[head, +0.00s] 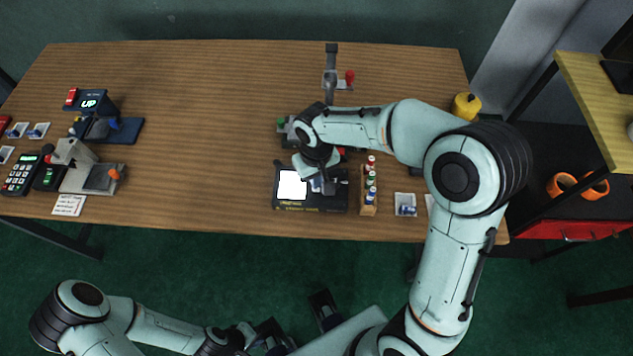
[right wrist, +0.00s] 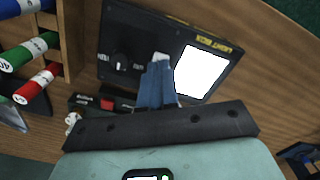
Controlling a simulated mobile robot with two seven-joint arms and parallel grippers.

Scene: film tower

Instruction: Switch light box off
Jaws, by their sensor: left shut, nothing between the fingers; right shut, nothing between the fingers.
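The light box (head: 312,203) is a low black unit near the front edge of the table, and its square panel (head: 292,184) glows white. In the right wrist view the panel (right wrist: 202,72) is also lit. Beside it on the box's face is a round dark knob (right wrist: 121,64) with small labels on both sides, too small to read surely. My right gripper (head: 318,184) is over the box, its blue fingers (right wrist: 156,82) shut and empty, between knob and panel in the picture. Whether they touch the box is unclear. My left gripper (head: 258,338) is shut, low in front of the table.
A wooden rack (head: 368,198) of coloured bottles stands just right of the box. A small white tray (head: 405,204) lies further right. Devices, including a keypad (head: 22,174) and a stand with a lit display (head: 89,103), fill the left end. The table's middle left is clear.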

